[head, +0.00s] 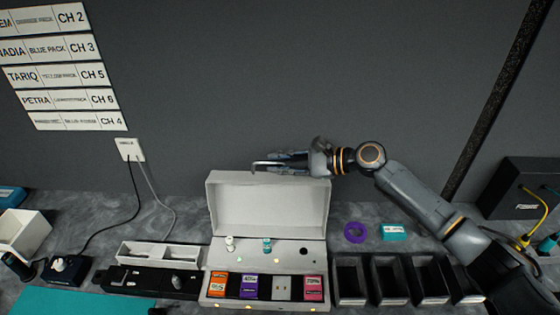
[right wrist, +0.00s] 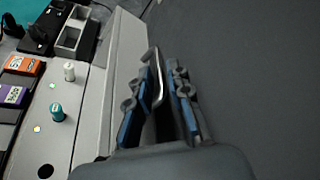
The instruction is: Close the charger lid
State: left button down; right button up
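The charger (head: 222,291) is a pale box on the counter. Its lid (head: 240,204) stands up at the back, open, with its inside facing me. A thin metal bar (head: 268,163) with a bent end, seemingly the lid's handle, shows at the lid's top edge. My right gripper (head: 283,162) is at that edge. In the right wrist view the bar (right wrist: 158,76) lies between the blue-padded fingers (right wrist: 165,95). A gap shows beside the bar, so the fingers look open around it. The bar's far end is hidden. My left gripper is not in view.
Coloured packs, such as an orange one (head: 218,284) and a purple one (head: 249,287), sit in the charger's front slots. Two small knobs stand behind them. A white tray (head: 160,253) is at left.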

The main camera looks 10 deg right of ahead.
grip_shut()
jog(key=shift+s+r, duration=0.1)
jog(key=shift+s+a+r+n+p, duration=0.15)
jog(key=shift+s+n+p, duration=0.15)
jog(key=shift+s, duration=0.2)
jog(key=s+a+n+t, duration=0.1)
jog(key=s+n, duration=0.1)
jog(key=s, duration=0.4)
jog(key=s+a+n+t+y+b, duration=0.1)
jog(key=s+n, duration=0.2)
jog(key=s, duration=0.2)
jog(key=shift+s+a+r+t+b, duration=0.15)
jog(key=shift+s+r+t+b, duration=0.15)
jog(key=shift+s+r, duration=0.1)
